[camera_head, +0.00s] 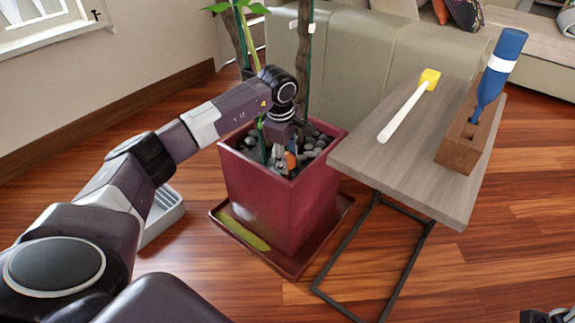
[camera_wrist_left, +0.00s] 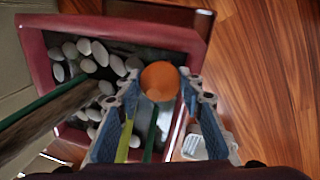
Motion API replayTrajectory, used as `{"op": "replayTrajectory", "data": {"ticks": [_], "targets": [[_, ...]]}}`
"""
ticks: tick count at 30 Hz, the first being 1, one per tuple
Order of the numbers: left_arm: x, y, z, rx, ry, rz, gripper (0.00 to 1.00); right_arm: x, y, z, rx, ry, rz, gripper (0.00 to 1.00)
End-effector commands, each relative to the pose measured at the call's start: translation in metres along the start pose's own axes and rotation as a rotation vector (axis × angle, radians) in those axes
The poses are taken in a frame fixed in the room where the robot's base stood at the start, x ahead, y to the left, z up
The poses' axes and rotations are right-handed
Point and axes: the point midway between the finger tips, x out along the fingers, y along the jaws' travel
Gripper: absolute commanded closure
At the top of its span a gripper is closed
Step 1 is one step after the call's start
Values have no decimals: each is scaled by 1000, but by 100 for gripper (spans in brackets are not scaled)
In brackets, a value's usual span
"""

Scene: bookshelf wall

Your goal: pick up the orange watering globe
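The orange watering globe (camera_wrist_left: 159,82) is in the red square planter (camera_head: 280,205), among grey pebbles and plant stems. In the head view only a small orange part of the globe (camera_head: 291,160) shows beside my left gripper (camera_head: 281,158), which points down into the planter. In the left wrist view the two fingers of my left gripper (camera_wrist_left: 161,88) stand apart, one on each side of the round orange top. Any contact is too fine to make out. The globe's lower part is hidden. A dark piece of what looks like my right gripper (camera_head: 548,315) shows at the bottom right corner.
Plant stems (camera_head: 304,60) rise close to my left gripper. A small table (camera_head: 400,165) to the right holds a yellow-headed white stick (camera_head: 408,107) and a blue bottle-like object (camera_head: 498,70) in a wooden block (camera_head: 460,155). A yellow-green object (camera_head: 243,232) lies on the planter's saucer (camera_head: 290,268).

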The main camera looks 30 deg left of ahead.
Motion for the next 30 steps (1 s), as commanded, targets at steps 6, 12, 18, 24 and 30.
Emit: {"op": "replayTrajectory", "data": {"ticks": [6,12,18,24,30], "targets": [[0,0,0,0,0,1,90,0,0,0,0,0,0,38],[-2,0,0,0,0,1,90,1,0,0,0,0,0,38],[-16,4,0,0,0,2,90,7,0,-2,0,0,0,38],[-49,10,-1,-2,1,3,90,20,0,-4,-1,0,0,38],[-89,18,0,-1,0,4,90,34,0,-3,-1,-16,0,38]]}}
